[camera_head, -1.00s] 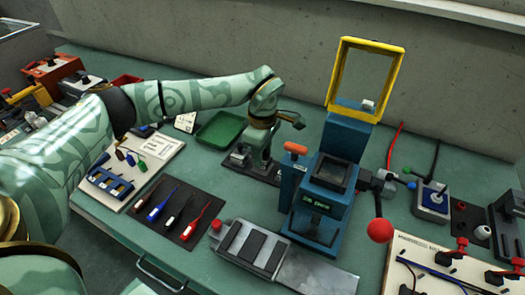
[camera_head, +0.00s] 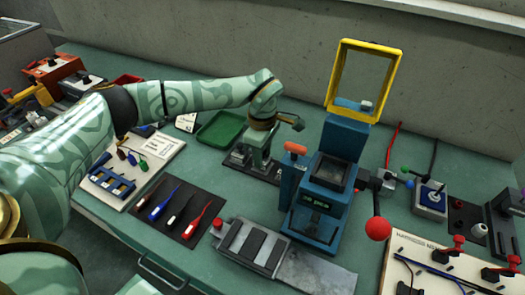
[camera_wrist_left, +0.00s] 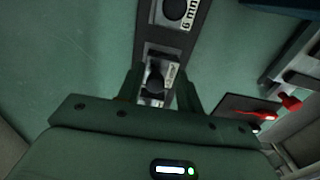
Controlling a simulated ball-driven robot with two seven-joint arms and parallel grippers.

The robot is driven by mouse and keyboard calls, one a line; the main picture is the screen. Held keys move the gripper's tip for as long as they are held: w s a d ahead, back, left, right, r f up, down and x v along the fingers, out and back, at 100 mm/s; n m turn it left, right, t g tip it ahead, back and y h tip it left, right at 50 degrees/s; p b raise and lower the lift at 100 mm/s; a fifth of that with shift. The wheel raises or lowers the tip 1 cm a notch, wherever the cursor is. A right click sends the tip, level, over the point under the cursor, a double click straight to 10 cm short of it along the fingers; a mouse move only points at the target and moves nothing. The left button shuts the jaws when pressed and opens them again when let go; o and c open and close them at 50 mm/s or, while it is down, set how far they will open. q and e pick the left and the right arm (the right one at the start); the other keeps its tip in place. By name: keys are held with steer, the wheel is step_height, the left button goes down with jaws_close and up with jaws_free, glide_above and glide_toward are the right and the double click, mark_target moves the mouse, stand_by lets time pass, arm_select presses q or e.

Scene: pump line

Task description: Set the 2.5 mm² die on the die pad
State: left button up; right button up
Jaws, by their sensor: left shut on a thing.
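My left gripper (camera_head: 257,160) points down over a dark strip (camera_head: 228,162) at the back of the bench, left of the blue press. In the left wrist view my left gripper (camera_wrist_left: 158,97) is shut on a small grey metal die (camera_wrist_left: 155,80) with a dark round knob. The die's label is partly covered and too small to read. It is on or just above the dark strip; I cannot tell which. Another die (camera_wrist_left: 175,12), labelled 6 mm, sits farther along the strip. I cannot pick out the die pad for certain. My right gripper is not in view.
The blue press (camera_head: 318,210) with a yellow frame (camera_head: 391,85) and red-knobbed lever (camera_head: 378,229) stands right of the gripper. A green tray (camera_head: 220,131) lies to the left. Screwdrivers on a dark mat (camera_head: 168,222) and a grey block (camera_head: 250,247) lie nearer.

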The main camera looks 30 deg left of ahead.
arm_select(q)
steer(key=shift+f, duration=0.3)
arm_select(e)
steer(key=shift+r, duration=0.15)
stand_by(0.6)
arm_select(q)
steer(key=o, duration=1.4)
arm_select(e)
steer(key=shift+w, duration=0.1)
arm_select(q)
step_height(320, 180, up, 8)
steer(key=p, duration=0.6)
steer(key=shift+f, duration=0.15)
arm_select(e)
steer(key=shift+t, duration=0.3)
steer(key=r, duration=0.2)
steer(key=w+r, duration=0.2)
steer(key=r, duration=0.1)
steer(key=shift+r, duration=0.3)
arm_select(q)
steer(key=shift+f, duration=0.1)
